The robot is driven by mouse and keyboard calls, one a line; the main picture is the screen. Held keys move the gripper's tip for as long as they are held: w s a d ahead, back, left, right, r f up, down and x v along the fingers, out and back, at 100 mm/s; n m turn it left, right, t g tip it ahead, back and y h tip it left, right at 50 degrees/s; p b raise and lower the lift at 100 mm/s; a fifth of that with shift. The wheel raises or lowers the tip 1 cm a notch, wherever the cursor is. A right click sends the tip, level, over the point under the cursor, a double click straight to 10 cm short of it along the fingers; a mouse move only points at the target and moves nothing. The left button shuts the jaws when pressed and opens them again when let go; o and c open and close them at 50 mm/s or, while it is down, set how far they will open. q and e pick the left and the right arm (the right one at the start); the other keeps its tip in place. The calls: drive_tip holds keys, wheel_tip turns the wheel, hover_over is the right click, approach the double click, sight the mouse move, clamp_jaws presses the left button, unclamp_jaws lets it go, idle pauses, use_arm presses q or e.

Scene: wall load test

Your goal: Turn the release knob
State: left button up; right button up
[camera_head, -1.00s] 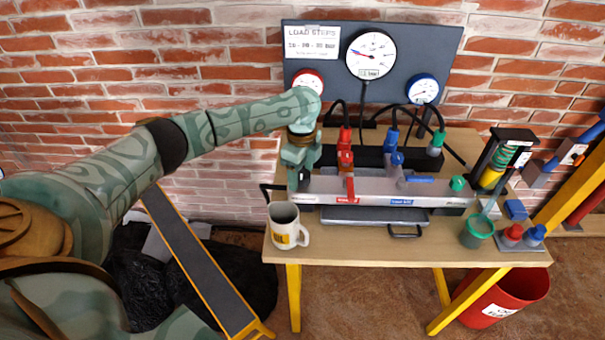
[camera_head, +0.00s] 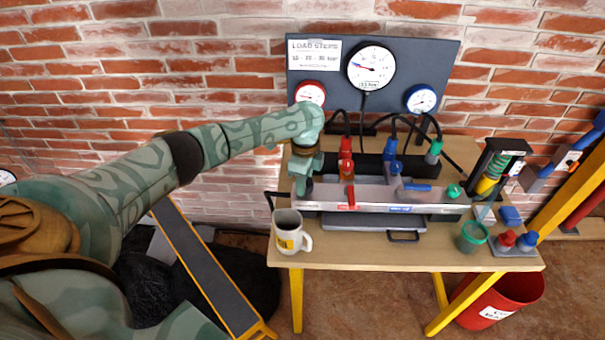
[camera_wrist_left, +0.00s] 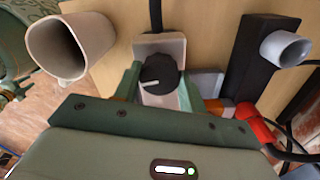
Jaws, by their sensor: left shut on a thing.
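The release knob (camera_wrist_left: 158,73) is round and black with a white pointer mark, and sits on a pale grey block in the left wrist view. My left gripper (camera_wrist_left: 157,88) has a green finger on each side of it and is shut on it. The white pointer lies toward the left of the picture. In the head view my left gripper (camera_head: 302,186) reaches down at the left end of the grey bench manifold (camera_head: 330,195), and hides the knob there. My right gripper is in neither view.
A white mug (camera_head: 288,232) stands close by at the table's front left; it also shows in the left wrist view (camera_wrist_left: 75,48). Gauges (camera_head: 371,68) hang behind. A green cup (camera_head: 470,238) stands front right.

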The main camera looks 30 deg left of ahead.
use_arm(q)
drive_tip(key=n+p, duration=0.3)
drive_tip(key=p, duration=0.1)
drive_tip(key=shift+d+r+n, duration=0.1)
drive_tip(key=shift+r+n, duration=0.2)
drive_tip(key=shift+n, duration=0.1)
drive_tip(key=n+p, duration=0.3)
drive_tip(key=shift+f+n, duration=0.15)
drive_tip(key=shift+n, duration=0.15)
drive_tip(key=n+p, duration=0.1)
drive_tip(key=n, duration=0.3)
drive_tip(key=shift+f, duration=0.1)
drive_tip(key=shift+n+p, duration=0.45)
drive_tip(key=shift+n, duration=1.75)
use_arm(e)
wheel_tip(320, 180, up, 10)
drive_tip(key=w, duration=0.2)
use_arm(q)
drive_tip(key=shift+n, duration=0.3)
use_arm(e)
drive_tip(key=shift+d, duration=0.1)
use_arm(q)
drive_tip(key=o, duration=1)
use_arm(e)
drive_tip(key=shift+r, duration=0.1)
